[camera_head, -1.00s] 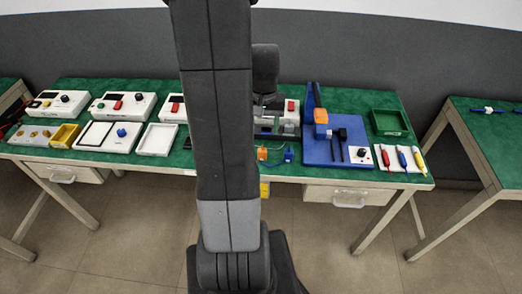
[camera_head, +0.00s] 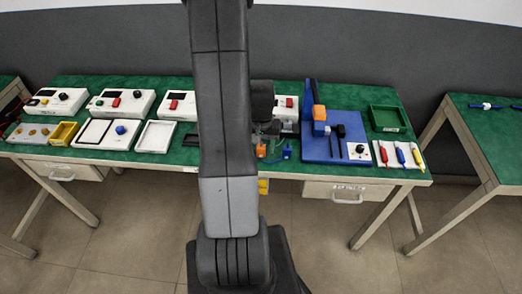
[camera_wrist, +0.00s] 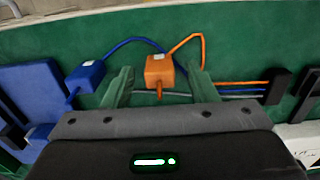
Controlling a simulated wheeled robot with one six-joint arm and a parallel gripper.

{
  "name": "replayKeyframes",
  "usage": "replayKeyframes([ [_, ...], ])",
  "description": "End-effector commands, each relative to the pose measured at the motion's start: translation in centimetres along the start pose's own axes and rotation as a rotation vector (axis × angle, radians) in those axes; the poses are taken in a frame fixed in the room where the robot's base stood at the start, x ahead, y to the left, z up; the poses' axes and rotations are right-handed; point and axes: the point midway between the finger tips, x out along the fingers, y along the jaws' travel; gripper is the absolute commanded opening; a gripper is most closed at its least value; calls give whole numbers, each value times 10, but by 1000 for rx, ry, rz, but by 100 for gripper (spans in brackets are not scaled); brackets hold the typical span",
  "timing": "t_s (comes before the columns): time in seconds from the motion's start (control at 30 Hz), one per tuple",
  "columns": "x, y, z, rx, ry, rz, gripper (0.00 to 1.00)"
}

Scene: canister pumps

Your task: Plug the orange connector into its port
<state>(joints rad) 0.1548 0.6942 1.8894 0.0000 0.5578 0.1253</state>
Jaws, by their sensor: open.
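The orange connector (camera_wrist: 159,70) is a small block on the green tabletop, with an orange cable looping from its far side and a short orange tip toward my gripper. In the wrist view my gripper (camera_wrist: 160,80) is open, with one finger on either side of the connector; I cannot tell whether either finger touches it. In the head view the connector (camera_head: 261,150) shows just below my gripper (camera_head: 265,135), which my arm partly hides. I cannot make out its port in either view.
A blue connector (camera_wrist: 85,76) with a blue cable lies just left of the orange one. Cables run right to a black block (camera_wrist: 278,86). A blue-based stand (camera_head: 325,150) is close on the right. White boxes with knobs (camera_head: 123,103) line the table's back left.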

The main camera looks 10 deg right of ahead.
Motion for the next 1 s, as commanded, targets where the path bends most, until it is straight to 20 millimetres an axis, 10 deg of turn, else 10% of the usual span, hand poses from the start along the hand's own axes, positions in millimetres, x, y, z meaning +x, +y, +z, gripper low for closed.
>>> replayKeyframes([
  [0.2,0,0,0,0,0,0,51],
  [0.43,0,0,0,0,0,0,6],
  [1.0,-34,0,-1,0,5,-1,5],
])
